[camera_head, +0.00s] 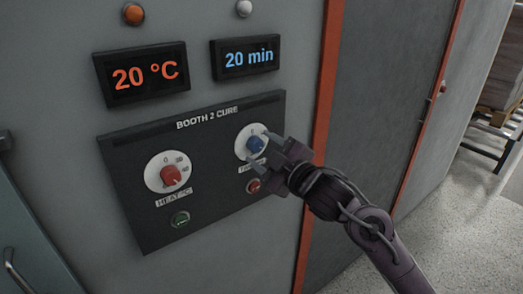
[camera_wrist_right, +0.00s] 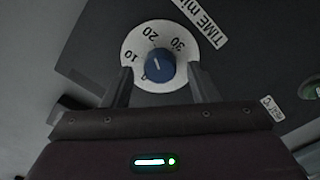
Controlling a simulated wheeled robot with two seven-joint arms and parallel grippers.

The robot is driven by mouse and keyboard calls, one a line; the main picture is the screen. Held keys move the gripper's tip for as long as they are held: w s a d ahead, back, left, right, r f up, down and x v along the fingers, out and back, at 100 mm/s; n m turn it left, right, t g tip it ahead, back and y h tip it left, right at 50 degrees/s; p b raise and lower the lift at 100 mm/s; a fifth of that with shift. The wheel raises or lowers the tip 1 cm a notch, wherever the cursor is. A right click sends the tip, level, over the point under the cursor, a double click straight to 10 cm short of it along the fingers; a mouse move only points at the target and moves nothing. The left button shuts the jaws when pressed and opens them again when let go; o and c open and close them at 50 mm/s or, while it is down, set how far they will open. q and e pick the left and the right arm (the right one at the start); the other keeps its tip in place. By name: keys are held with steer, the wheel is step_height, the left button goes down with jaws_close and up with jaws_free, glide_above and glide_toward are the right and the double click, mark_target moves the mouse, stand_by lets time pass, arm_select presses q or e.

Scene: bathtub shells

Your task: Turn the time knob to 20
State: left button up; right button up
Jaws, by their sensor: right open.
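The time knob (camera_head: 255,145) is a small blue knob on a white dial, at the right of the black BOOTH 2 CURE panel (camera_head: 213,200). It also shows in the right wrist view (camera_wrist_right: 160,66), with marks 0, 10, 20 and 30 around it. Its white pointer line is towards the 20. The display above (camera_head: 245,58) reads 20 min in blue. My right gripper (camera_head: 261,150) is open at the dial, with its fingers on either side of the knob in the wrist view (camera_wrist_right: 159,72); I cannot tell whether they touch it. My left gripper is out of view.
A red heat knob (camera_head: 170,175) sits left on the same panel, under a 20 °C display (camera_head: 141,74). A green button (camera_head: 180,219) and a red button (camera_head: 253,186) are below the dials. An orange lamp (camera_head: 133,13) and a pale lamp (camera_head: 244,8) are above.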

steer(key=b+v, duration=0.1)
steer(key=v, duration=0.6)
steer(key=shift+b, duration=0.3)
